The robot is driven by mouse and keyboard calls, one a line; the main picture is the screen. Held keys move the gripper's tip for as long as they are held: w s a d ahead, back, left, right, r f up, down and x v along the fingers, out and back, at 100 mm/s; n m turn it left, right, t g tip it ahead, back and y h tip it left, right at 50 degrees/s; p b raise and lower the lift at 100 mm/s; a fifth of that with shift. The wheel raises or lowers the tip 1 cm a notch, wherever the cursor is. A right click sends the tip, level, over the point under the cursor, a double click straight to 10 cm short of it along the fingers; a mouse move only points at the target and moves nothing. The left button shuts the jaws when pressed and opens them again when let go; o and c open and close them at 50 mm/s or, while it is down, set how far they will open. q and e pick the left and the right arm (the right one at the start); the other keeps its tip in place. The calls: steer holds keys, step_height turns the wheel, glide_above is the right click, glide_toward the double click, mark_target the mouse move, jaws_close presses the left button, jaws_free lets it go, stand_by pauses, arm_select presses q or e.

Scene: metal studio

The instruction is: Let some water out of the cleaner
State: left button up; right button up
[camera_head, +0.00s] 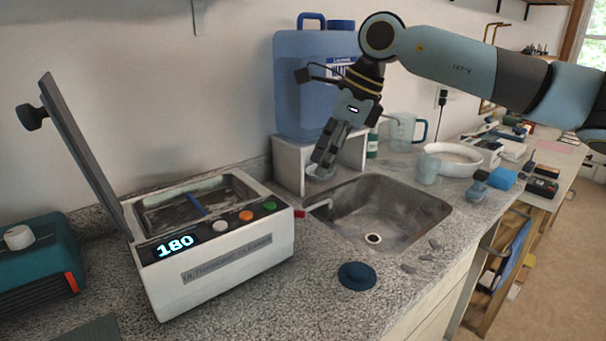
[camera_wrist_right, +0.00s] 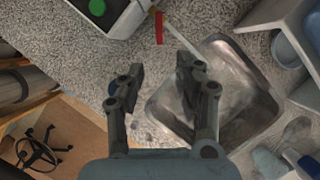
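The white ultrasonic cleaner (camera_head: 215,272) stands on the counter with its lid (camera_head: 80,155) tilted up and open. Its display reads 180. A red valve handle (camera_head: 299,213) is on its right side, with a pale spout (camera_head: 318,205) reaching to the sink (camera_head: 400,222). In the right wrist view, the red handle (camera_wrist_right: 159,28) and spout (camera_wrist_right: 183,44) lie beyond the fingertips. My right gripper (camera_head: 323,160) hangs above the back left of the sink, apart from the handle. In the wrist view its fingers (camera_wrist_right: 160,82) are spread with nothing between them. My left gripper is out of view.
A blue water jug (camera_head: 300,90) stands on a white stand (camera_head: 290,165) behind the sink. A dark blue round piece (camera_head: 357,275) lies on the front counter. A cup (camera_head: 427,168) and white bowl (camera_head: 455,158) stand right of the sink. A teal device (camera_head: 40,265) is at left.

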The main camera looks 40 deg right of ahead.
mark_target(299, 211)
steer(key=x, duration=1)
steer(key=shift+f+p, duration=0.35)
jaws_close()
